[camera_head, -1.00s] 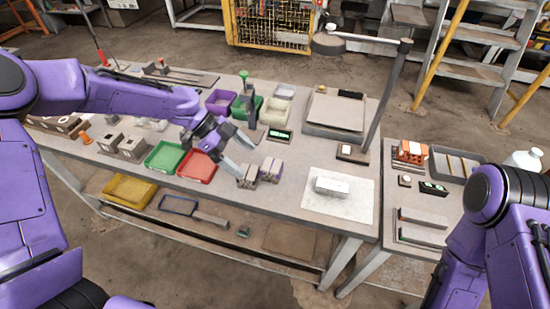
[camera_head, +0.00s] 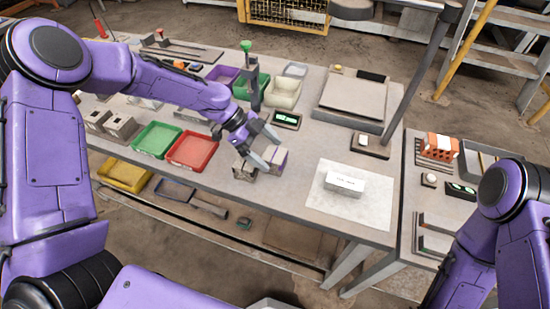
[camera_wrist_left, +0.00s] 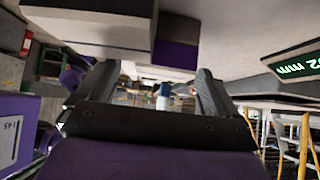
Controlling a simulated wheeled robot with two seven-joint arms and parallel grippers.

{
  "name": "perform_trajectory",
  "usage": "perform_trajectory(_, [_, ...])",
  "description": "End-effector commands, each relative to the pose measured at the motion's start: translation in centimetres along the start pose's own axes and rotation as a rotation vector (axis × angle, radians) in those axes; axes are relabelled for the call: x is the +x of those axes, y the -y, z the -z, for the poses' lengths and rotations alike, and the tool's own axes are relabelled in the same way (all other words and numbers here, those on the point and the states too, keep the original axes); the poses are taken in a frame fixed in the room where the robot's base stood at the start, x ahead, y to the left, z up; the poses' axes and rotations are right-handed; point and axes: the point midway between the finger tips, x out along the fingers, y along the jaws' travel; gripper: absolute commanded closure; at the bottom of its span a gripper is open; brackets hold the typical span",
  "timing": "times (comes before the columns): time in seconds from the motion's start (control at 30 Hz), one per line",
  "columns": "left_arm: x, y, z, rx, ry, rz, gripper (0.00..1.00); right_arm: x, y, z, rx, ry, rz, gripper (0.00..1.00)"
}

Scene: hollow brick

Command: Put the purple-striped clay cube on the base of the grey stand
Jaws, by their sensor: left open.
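Two clay cubes stand side by side near the front edge of the table. The purple one also shows at the top of the left wrist view (camera_wrist_left: 176,54). My left gripper (camera_head: 262,145) is open at the cubes, with its fingers partly covering them. In the left wrist view nothing is clearly between the fingers (camera_wrist_left: 155,95). A grey upright stand with a green knob (camera_head: 251,88) is behind the gripper; its base is partly hidden. My right gripper is out of view.
A small display (camera_head: 286,119) lies right of the knobbed stand. Red (camera_head: 192,150) and green trays (camera_head: 157,140) lie left. A white sheet (camera_head: 350,205) with a labelled block (camera_head: 345,184) lies right.

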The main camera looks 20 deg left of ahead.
Motion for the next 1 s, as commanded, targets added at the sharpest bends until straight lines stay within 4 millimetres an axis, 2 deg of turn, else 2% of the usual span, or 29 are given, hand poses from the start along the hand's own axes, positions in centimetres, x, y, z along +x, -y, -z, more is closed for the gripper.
perform_trajectory(0.1, [1.9,0.1,0.5,-0.003,0.004,-0.007,0.06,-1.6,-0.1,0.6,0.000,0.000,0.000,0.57])
perform_trajectory(0.23, [4.1,0.3,0.3,-0.001,0.002,-0.004,0.06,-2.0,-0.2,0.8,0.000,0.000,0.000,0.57])
perform_trajectory(0.33, [4.8,0.4,0.2,-0.001,0.001,-0.001,0.06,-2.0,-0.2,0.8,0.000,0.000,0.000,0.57])
perform_trajectory(0.5, [4.8,0.4,0.2,0.000,0.001,0.000,0.06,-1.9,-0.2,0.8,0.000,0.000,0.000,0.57])
perform_trajectory(0.57, [4.8,0.4,0.2,0.000,0.001,0.000,0.23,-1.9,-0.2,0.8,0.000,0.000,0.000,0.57])
perform_trajectory(0.7, [4.8,0.4,0.2,-0.001,0.001,0.000,0.67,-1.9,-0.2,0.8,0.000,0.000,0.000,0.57])
perform_trajectory(0.73, [4.8,0.4,0.2,-0.001,0.001,0.000,0.67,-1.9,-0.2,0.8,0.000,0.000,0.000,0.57])
perform_trajectory(0.77, [4.8,0.4,0.2,0.000,0.001,0.000,0.72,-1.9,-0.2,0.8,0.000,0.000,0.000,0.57])
perform_trajectory(1.0, [4.7,0.4,0.3,0.000,0.001,0.000,0.72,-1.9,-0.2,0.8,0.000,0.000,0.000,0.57])
